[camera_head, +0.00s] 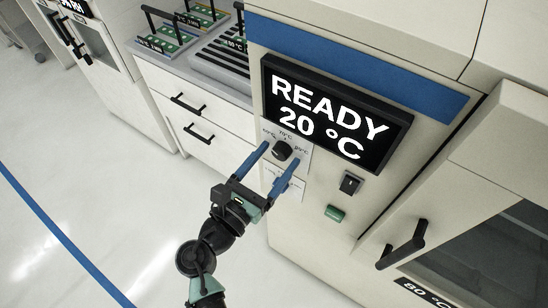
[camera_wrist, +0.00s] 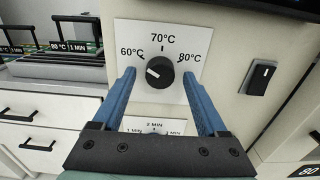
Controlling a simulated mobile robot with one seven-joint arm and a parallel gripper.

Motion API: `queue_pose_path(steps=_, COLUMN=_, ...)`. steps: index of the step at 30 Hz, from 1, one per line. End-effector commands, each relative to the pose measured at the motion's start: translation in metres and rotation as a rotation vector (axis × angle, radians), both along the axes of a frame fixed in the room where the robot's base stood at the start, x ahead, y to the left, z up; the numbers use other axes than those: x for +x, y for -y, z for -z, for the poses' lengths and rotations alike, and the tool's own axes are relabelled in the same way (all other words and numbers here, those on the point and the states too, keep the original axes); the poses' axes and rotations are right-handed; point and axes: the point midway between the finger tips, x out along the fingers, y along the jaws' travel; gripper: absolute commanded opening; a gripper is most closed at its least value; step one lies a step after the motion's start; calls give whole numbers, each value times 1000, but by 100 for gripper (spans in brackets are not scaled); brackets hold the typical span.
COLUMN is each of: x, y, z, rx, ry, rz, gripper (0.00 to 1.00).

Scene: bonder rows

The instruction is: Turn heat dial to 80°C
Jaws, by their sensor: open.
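The heat dial (camera_head: 282,150) is a round black knob on a white plate marked 60°C, 70°C and 80°C. In the wrist view the dial (camera_wrist: 160,73) has its white pointer mark on the left side, toward the 60°C label (camera_wrist: 131,54). The 80°C label (camera_wrist: 189,57) is at its upper right. My gripper (camera_head: 279,156) is open, with one blue finger on each side of the dial. In the wrist view my gripper (camera_wrist: 158,76) shows gaps between both fingers and the knob. Whether the fingertips reach the knob's depth is hard to tell.
A black display (camera_head: 335,115) above reads READY 20 °C. A black rocker switch (camera_head: 350,184) and a green button (camera_head: 335,213) are to the right. A second plate (camera_wrist: 155,126) with minute marks sits below the dial, partly hidden by my gripper. A door handle (camera_head: 402,246) sticks out at lower right.

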Motion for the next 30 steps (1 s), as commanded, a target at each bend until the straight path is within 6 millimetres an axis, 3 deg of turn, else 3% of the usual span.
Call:
queue_pose_path(steps=2, x=0, y=0, z=0, rx=0, ry=0, rz=0, gripper=72)
queue_pose_path(steps=14, x=0, y=-1, z=0, rx=0, ry=0, rz=-1, gripper=0)
queue_pose_path(steps=30, x=0, y=-1, z=1, rx=111, ry=75, rz=-1, gripper=0)
